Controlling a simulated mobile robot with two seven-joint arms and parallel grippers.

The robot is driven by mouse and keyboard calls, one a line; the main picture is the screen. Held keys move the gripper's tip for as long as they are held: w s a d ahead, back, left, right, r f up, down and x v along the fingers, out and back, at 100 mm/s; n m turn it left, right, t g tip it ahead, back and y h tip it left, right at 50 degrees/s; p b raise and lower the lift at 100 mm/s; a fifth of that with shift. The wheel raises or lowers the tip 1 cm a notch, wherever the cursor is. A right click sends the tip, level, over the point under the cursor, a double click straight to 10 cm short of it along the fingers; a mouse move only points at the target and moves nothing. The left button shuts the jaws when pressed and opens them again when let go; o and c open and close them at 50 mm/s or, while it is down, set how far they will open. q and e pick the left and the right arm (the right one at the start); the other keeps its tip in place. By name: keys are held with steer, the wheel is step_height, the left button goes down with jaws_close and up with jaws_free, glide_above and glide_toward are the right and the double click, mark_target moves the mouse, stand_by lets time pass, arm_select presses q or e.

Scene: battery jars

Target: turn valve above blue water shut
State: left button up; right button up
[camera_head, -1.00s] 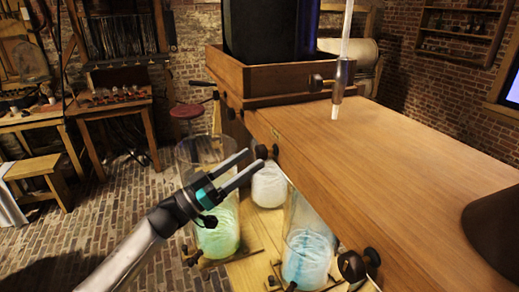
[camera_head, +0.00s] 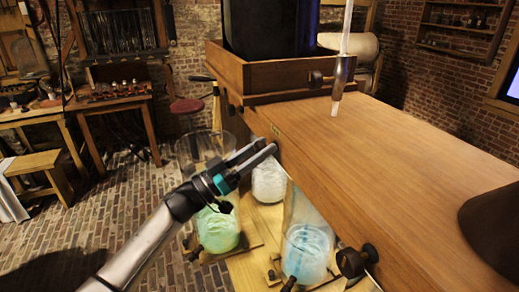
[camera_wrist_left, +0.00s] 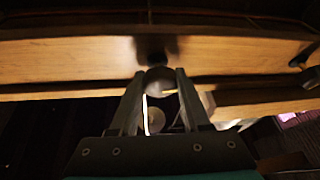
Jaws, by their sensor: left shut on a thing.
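My left gripper (camera_head: 268,147) reaches from the left to the side of the long wooden bench. In the left wrist view its fingertips (camera_wrist_left: 161,77) are shut on a round dark valve knob (camera_wrist_left: 158,73) on the wood; the fingers mostly hide this knob in the head view. The jar of blue water (camera_head: 305,252) stands below the bench, right of and lower than the gripper. A jar with green water (camera_head: 217,230) stands to the left, and one with whitish contents (camera_head: 268,180) sits behind. My right gripper is not in view.
Another black knob (camera_head: 351,261) sticks out of the bench side (camera_head: 320,185) near the blue jar, and a further one (camera_head: 232,111) is farther back. A glass tube with a metal tip (camera_head: 341,80) hangs over the bench top. Brick floor lies open at left.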

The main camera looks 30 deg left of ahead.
arm_select(q)
jaws_close()
